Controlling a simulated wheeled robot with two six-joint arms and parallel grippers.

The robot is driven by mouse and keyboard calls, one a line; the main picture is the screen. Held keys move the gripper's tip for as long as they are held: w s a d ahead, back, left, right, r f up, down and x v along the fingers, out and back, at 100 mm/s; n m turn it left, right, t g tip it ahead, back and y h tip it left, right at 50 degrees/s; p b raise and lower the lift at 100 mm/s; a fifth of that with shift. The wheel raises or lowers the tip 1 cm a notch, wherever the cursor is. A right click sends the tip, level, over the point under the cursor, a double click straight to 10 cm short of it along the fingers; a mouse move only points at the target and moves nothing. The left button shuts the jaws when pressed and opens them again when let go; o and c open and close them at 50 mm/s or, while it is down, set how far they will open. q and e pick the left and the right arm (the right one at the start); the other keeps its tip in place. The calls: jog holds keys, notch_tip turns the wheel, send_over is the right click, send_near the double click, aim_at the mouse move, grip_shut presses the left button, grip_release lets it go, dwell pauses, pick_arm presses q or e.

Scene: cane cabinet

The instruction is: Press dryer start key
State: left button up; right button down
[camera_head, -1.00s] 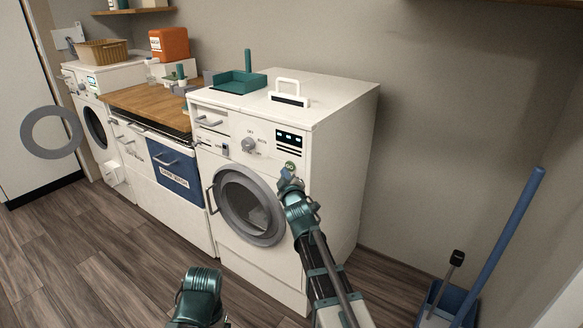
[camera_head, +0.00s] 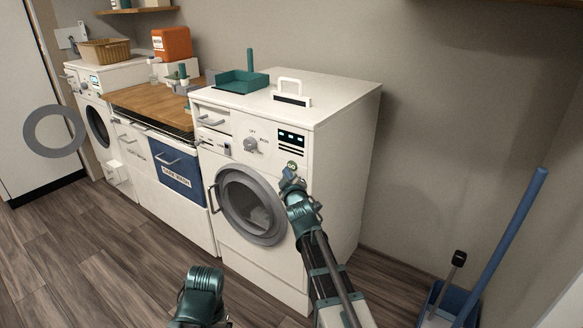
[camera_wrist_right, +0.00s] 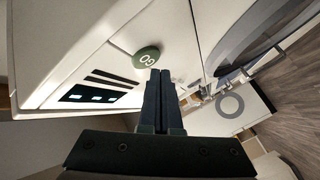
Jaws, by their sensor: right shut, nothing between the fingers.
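The dryer (camera_head: 335,135) is the white front-loader at the right, with a grey round door (camera_head: 250,205) that is shut. Its green round start key (camera_head: 291,165) sits on the front panel below the dark display (camera_head: 290,139). In the right wrist view the key (camera_wrist_right: 147,56) shows light lettering, just beyond my fingertips. My right gripper (camera_head: 288,178) is shut and empty, its tips just below the key in the head view. The tips (camera_wrist_right: 159,72) lie close beside the key's lower edge; whether they touch it I cannot tell. Part of my left arm shows at the bottom, without its fingers.
A round knob (camera_head: 250,144) is left of the display. A green tray (camera_head: 240,82) and a white handled item (camera_head: 290,92) stand on the dryer. A blue drawer (camera_head: 177,170) is to the left. A blue-handled broom and dustpan (camera_head: 505,250) stand at the right.

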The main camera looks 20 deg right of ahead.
dwell(0.8)
jog(key=shift+w+d, duration=0.3)
jog(key=shift+d, duration=0.05)
jog(key=shift+w+d, duration=0.2)
jog(key=shift+d, duration=0.1)
dwell(0.5)
dwell(0.4)
jog(key=shift+s+a, duration=0.5)
jog(key=shift+a, duration=0.15)
jog(key=shift+s+a, duration=0.8)
jog(key=shift+a, duration=0.2)
jog(key=shift+s+a, duration=0.75)
jog(key=shift+a, duration=0.2)
